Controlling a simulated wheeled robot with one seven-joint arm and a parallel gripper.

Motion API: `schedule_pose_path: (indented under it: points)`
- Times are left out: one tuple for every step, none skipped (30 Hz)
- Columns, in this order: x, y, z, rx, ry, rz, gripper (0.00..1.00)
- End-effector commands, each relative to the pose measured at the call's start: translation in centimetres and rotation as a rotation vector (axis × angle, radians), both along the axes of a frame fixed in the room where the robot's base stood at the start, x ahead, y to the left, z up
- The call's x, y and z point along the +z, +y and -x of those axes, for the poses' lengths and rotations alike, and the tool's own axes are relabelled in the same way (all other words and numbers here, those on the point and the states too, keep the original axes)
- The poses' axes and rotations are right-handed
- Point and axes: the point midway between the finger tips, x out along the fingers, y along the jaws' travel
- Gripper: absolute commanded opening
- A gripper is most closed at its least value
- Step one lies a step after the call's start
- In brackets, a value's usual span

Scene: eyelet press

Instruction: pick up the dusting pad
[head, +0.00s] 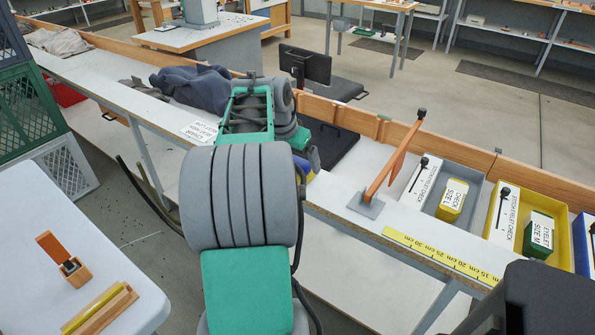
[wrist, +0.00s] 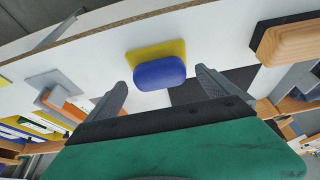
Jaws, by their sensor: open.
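The dusting pad appears to be the blue rounded block with a yellow layer (wrist: 160,73) on the white bench top in the wrist view. In the head view, a blue and yellow sliver of it (head: 303,167) shows beside my arm, which hides the rest. My gripper (wrist: 161,80) is open and empty. Its two grey fingers point toward the pad, one to either side of it in the picture. I see no finger touching it, and the remaining gap is hard to judge.
A wooden block with a dark face (wrist: 285,42) lies right of the pad in the wrist view. A black mat (head: 335,148) is beside my arm. An orange-armed stand (head: 391,165), a yellow ruler (head: 440,255) and parts bins (head: 475,195) are farther right along the bench. A wooden ledge edges it.

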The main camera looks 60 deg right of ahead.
Motion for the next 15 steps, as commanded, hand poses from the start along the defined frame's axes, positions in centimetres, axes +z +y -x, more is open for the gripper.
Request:
schedule_pose_path:
  points:
    - [-0.77, -0.27, 0.08, 0.000, 0.000, -0.001, 0.98]
    - [-0.97, -0.39, 0.06, 0.000, -0.001, 0.000, 0.98]
    - [-1.09, -0.47, 0.05, 0.002, -0.001, 0.001, 0.98]
    - [-1.10, -0.49, 0.03, 0.002, -0.002, 0.001, 0.98]
    - [-1.07, -0.49, 0.02, 0.002, -0.002, 0.002, 0.98]
    - [-1.04, -0.47, 0.01, 0.002, -0.002, 0.002, 0.98]
    - [-1.05, -0.46, 0.00, 0.002, -0.002, 0.001, 0.98]
    - [-1.05, -0.45, 0.00, 0.002, -0.002, 0.001, 0.98]
    - [-1.05, -0.45, 0.00, 0.002, -0.002, 0.001, 0.95]
    - [-1.05, -0.45, 0.00, 0.003, -0.002, 0.001, 0.92]
    - [-1.05, -0.44, 0.00, 0.003, -0.002, 0.001, 0.90]
    - [-1.05, -0.44, 0.00, 0.003, -0.002, 0.001, 0.87]
    - [-1.04, -0.44, 0.00, 0.003, -0.002, 0.001, 0.84]
    - [-1.04, -0.44, 0.00, 0.003, -0.002, 0.001, 0.82]
    - [-1.05, -0.43, 0.00, 0.003, -0.002, 0.001, 0.79]
